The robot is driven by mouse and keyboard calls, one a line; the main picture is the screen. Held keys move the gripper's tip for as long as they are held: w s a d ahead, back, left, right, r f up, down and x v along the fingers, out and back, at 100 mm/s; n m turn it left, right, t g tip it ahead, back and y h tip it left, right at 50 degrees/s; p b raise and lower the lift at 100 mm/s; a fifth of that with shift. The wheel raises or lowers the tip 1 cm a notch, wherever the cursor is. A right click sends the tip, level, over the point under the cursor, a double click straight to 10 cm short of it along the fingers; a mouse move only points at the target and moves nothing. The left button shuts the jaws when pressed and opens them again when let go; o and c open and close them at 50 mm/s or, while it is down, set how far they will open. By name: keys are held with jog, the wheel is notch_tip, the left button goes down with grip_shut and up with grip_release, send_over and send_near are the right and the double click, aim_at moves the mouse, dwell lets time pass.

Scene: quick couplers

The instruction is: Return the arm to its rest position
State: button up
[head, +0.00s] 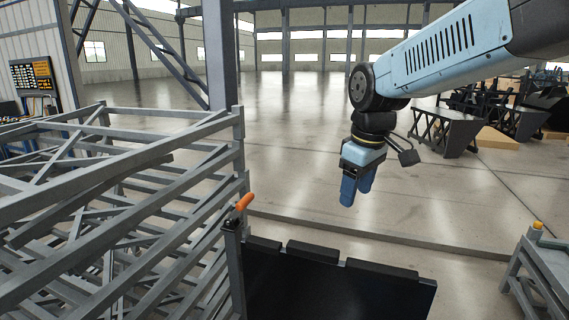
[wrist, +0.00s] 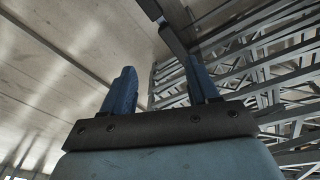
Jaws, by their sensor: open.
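My gripper (head: 356,188) hangs at the end of my blue arm, right of centre in the head view, pointing down above the open floor. In the wrist view my gripper (wrist: 160,88) shows two blue fingers spread apart. Nothing is between them. It is clear of the rack and of the black panel below it in the picture.
A grey metal rack (head: 120,200) of stacked beams fills the left. A post with an orange handle (head: 244,201) stands beside a black panel (head: 335,295) in front. A grey stand (head: 540,265) is at the lower right. Dark frames (head: 450,130) stand behind my arm. The middle floor is clear.

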jog(key=s+d+m+t, duration=0.3)
jog(key=s+d+m, duration=0.5)
jog(key=s, duration=0.3)
jog(key=shift+s+m+h, duration=0.3)
jog(key=shift+s+m, duration=0.05)
jog(key=shift+m, duration=0.05)
jog(key=shift+d, duration=0.1)
dwell(1.2)
